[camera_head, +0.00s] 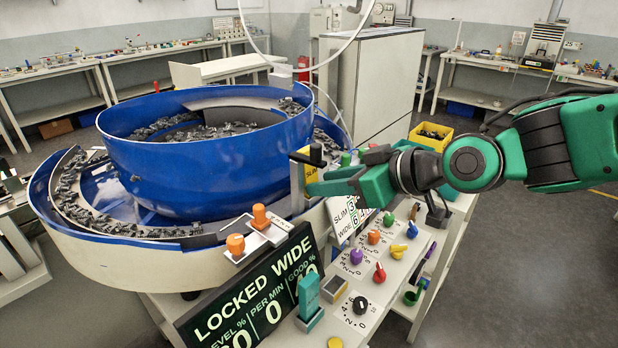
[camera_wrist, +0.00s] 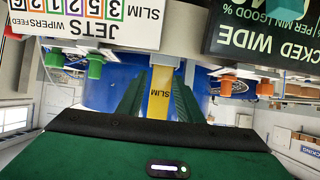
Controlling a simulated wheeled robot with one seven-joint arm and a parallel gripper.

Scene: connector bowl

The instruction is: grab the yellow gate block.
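The yellow gate block (camera_head: 311,172), marked SLIM, stands at the right side of the blue bowl, with a black handle-like piece near its top. In the wrist view the yellow block (camera_wrist: 160,95) shows as a strip between my two green fingers. My gripper (camera_head: 318,187) reaches in from the right, with its fingertips at the block and covering its lower part. In the wrist view my gripper (camera_wrist: 159,98) has one finger on each side of the block. The fingers are close to its sides; I cannot tell whether they press on it.
The blue bowl (camera_head: 205,165) holds many dark parts. A sign (camera_head: 262,295) reads LOCKED WIDE. Orange knobs (camera_head: 260,215) stand left of my gripper. A panel (camera_head: 375,270) with several coloured knobs lies below my arm. A yellow bin (camera_head: 431,137) stands behind it.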

